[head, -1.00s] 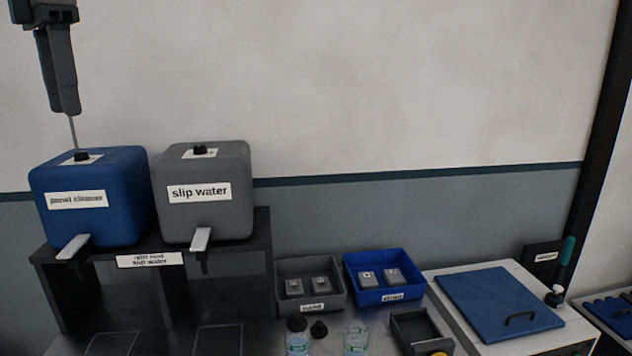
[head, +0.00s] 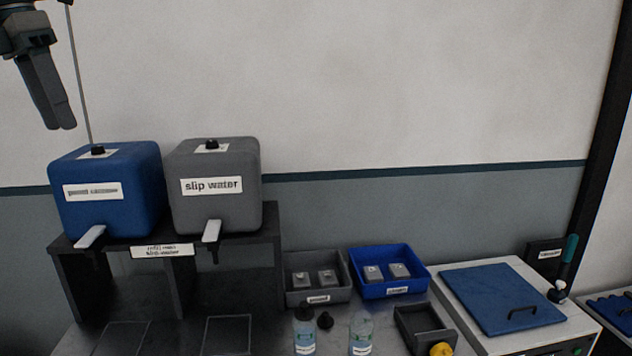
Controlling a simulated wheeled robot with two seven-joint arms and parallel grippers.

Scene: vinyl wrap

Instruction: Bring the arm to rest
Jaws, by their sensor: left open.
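My left gripper (head: 62,128) hangs at the top left of the head view, fingers pointing down. It is open and nothing shows between its fingers. It is in the air above and to the left of the blue panel cleaner container (head: 108,205), apart from it. The grey slip water container (head: 215,205) stands to the right of the blue one. Both sit on a dark stand (head: 266,262). My right gripper does not show.
Two bottles (head: 304,336) (head: 361,332) stand on the bench at the front. Behind them are a grey bin (head: 318,296) and a blue bin (head: 390,287), each holding small grey blocks. A white unit with a blue lid (head: 500,297) is at the right. The wall space above is clear.

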